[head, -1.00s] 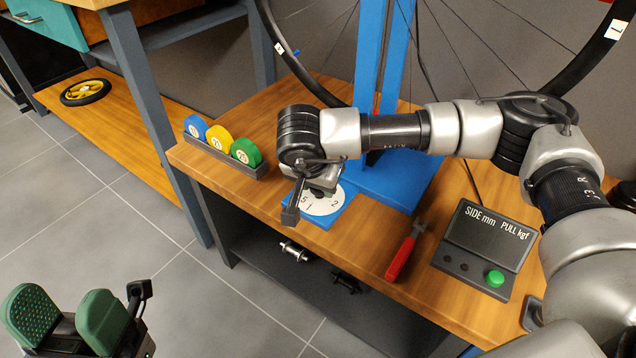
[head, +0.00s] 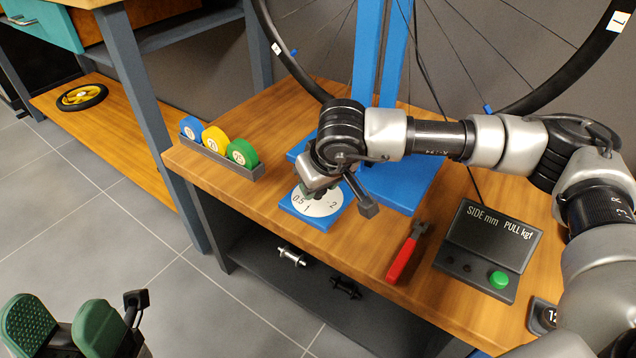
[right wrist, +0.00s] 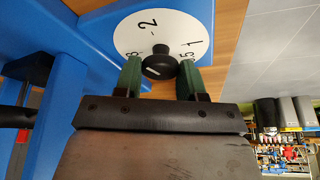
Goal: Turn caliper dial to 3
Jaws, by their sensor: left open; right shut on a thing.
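The disc also shows in the right wrist view (right wrist: 180,28), where a 3 is partly covered by a finger. A black knob (right wrist: 160,62) stands at its middle, with a pale mark whose aim I cannot make out. My right gripper (right wrist: 159,72) is shut on this knob between its green fingers; the arm hides the knob in the head view. My left gripper (head: 62,322) is open and empty, over the floor at lower left.
A blue stand (head: 400,185) with a wheel is behind the dial. A dark rack (head: 222,160) with blue, yellow and green discs stands left. A red-handled tool (head: 403,258) and a display box (head: 489,250) with a green button lie right. The bench's front edge is close.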

